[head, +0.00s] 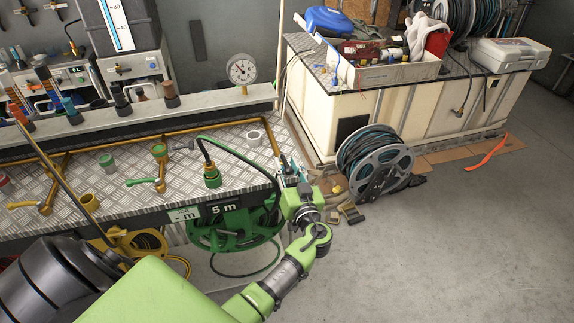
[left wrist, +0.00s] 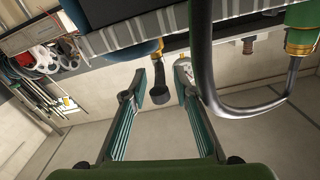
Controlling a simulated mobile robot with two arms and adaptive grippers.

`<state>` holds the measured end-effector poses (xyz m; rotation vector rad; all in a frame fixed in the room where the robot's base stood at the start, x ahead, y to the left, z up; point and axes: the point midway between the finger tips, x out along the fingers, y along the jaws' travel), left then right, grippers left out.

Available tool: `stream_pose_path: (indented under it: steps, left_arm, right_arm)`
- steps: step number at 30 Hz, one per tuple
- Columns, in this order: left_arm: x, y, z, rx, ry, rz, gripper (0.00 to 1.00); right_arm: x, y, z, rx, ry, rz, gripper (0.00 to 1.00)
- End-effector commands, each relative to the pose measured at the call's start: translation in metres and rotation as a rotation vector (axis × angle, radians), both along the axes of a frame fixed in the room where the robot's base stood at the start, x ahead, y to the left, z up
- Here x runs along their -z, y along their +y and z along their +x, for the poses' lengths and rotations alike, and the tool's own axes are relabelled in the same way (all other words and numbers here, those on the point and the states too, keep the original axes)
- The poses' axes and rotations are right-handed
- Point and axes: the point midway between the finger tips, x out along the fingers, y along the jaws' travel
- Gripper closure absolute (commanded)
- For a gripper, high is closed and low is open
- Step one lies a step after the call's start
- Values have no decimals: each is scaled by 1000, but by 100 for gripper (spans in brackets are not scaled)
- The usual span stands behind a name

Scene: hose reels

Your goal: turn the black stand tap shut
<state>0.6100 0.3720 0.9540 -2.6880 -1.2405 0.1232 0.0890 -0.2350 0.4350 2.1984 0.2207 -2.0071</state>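My left gripper (head: 289,170) is at the right end of the metal-topped bench in the head view, beside the green hose's reel. In the left wrist view the two fingers of my left gripper (left wrist: 162,82) are apart, with a clear gap between them. A dark fitting (left wrist: 187,93) shows between and beyond the fingertips; it may be part of the black stand tap, but I cannot be sure. I cannot tell whether the fingers touch it. In the head view I cannot pick out the black stand tap with certainty. My right gripper is not in view.
A green hose reel (head: 232,228) hangs below the bench edge; its hose loops past my gripper. A green-handled brass tap (head: 159,168) and a pressure gauge (head: 242,70) are on the bench side. A grey reel (head: 380,172) stands on the floor. Floor at right is mostly clear.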

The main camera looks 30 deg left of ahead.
Motion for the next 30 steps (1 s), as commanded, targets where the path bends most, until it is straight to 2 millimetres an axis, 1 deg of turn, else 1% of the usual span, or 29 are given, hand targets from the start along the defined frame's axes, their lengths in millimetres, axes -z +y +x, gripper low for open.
stream_pose_path:
  steps: [4,5,6,7,8,15,20,26,30]
  left_arm:
    - [0,0,0,0,0,0,73]
    - [0,0,0,0,0,0,78]
    - [0,0,0,0,0,0,89]
    - [0,0,0,0,0,0,96]
    - [0,0,0,0,0,0,100]
    - [0,0,-1,5,0,1,100]
    - [1,2,-3,41,-1,1,100]
    - [3,7,-8,150,1,5,100]
    - [4,12,-12,266,0,7,100]
  right_arm:
    - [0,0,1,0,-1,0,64]
    - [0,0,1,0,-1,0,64]
    - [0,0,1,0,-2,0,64]
    - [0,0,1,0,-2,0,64]
    - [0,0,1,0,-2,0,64]
    - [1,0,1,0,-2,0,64]
    - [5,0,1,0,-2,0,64]
    - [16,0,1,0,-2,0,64]
    - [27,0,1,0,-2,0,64]
